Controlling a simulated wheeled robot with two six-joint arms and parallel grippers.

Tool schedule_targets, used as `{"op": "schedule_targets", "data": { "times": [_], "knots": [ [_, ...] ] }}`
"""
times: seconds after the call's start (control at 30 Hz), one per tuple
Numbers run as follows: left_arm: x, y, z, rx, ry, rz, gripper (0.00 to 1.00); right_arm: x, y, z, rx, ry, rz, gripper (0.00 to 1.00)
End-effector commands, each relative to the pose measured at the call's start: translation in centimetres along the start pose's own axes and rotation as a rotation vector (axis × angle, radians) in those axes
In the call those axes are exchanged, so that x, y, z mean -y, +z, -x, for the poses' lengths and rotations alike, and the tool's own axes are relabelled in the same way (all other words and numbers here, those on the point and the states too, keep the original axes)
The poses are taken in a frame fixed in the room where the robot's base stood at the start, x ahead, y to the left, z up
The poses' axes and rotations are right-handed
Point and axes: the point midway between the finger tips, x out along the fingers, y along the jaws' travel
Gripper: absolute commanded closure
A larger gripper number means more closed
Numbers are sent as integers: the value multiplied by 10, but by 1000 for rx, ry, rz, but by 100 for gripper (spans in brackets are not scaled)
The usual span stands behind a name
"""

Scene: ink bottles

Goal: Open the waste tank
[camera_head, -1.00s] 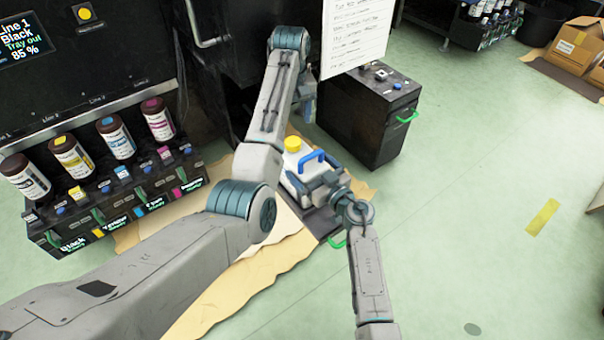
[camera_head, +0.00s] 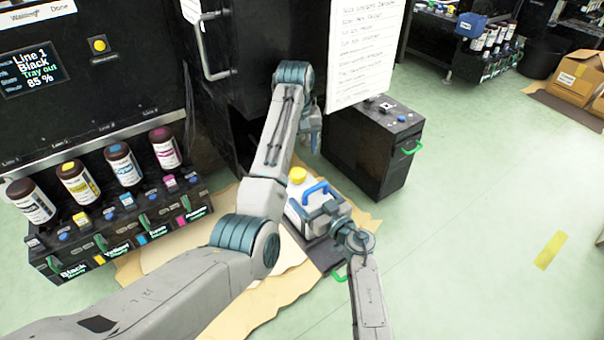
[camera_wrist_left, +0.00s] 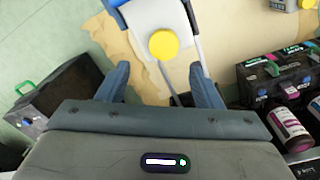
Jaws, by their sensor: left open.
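The waste tank (camera_head: 304,190) is a white box-like bottle with a yellow cap (camera_head: 297,174) and a blue carrying handle (camera_head: 317,188). It stands in the middle of the head view. My left gripper (camera_head: 313,140) is just behind the tank, partly hidden by its own arm. In the left wrist view the left gripper (camera_wrist_left: 160,85) is open, with its fingers apart. The yellow cap (camera_wrist_left: 163,45) shows beyond the gap between them, not visibly gripped. My right gripper (camera_head: 322,218) is close against the near side of the tank; its jaws are unclear.
A black cabinet (camera_head: 372,150) with a green handle stands right of the tank. An ink rack (camera_head: 120,235) with bottles is at left. Brown paper (camera_head: 350,212) lies under the tank area. A white notice (camera_head: 365,50) hangs behind. Green floor at right is mostly clear.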

Motion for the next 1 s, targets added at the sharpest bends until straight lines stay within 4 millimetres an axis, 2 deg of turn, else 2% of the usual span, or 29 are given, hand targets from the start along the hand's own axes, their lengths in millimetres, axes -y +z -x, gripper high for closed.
{"op": "schedule_targets", "data": {
  "times": [0.37, 0.53, 0.7, 0.87, 1.0],
  "knots": [
    [-9, -3, 22, -173, 136, -655, 40, 0, 0, 0, 0, 0, 1, 77],
    [-7, -2, 14, -125, 78, -910, 40, 0, 0, 0, 0, 0, 1, 77],
    [0, 0, 1, -3, 1, -1035, 40, 0, 0, 0, 0, 0, 1, 77],
    [2, 1, -9, 38, -19, -1070, 40, 0, 0, 0, 0, 1, 1, 77],
    [3, 2, -27, 42, -20, -1071, 40, 0, 0, 0, 0, 0, 1, 77]
  ]
}}
